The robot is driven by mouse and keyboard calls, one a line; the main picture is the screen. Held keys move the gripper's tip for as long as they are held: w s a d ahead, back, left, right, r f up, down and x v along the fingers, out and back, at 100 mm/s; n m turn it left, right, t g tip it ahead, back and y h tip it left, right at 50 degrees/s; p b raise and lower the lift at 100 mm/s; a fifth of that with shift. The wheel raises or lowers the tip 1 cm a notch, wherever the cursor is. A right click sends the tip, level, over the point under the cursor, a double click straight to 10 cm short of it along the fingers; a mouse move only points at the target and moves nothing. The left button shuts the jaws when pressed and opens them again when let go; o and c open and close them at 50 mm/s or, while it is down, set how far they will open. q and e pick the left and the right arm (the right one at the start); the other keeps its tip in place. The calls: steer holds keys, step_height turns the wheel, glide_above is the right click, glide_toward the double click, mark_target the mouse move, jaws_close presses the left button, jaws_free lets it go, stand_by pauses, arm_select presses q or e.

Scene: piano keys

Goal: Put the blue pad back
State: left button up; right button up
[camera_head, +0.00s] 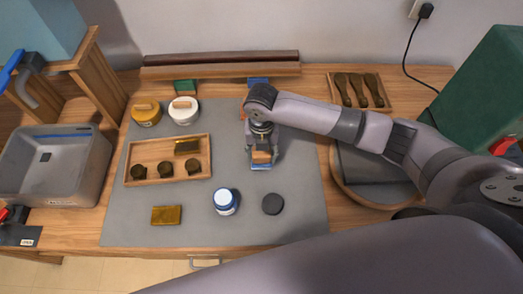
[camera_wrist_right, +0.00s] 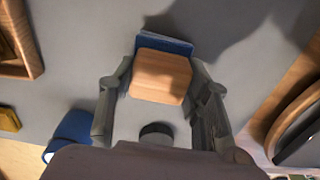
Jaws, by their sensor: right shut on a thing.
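The blue pad (camera_head: 261,168) has a wooden block (camera_head: 261,157) on it as a handle. My right gripper (camera_head: 262,155) points down over the grey mat, with its fingers on both sides of the wooden block. In the right wrist view the gripper (camera_wrist_right: 160,90) is shut on the block (camera_wrist_right: 160,77), and the blue pad (camera_wrist_right: 165,45) shows beyond it. I cannot tell whether the pad touches the mat. A blue patch (camera_head: 258,82) and a green patch (camera_head: 185,86) show below the dark rail at the back. My left gripper is not in view.
The grey mat (camera_head: 300,200) bears a blue-and-white jar (camera_head: 226,202), a dark disc (camera_head: 272,204), a brass block (camera_head: 166,215) and a wooden tray (camera_head: 130,177). A grey sink (camera_head: 50,170) is at left. A round board (camera_head: 350,192) is at right.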

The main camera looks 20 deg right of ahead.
steer(key=o, duration=1)
steer(key=shift+f, duration=0.1)
step_height(320, 180, up, 12)
steer(key=shift+r+b, duration=0.2)
steer(key=shift+b, duration=0.75)
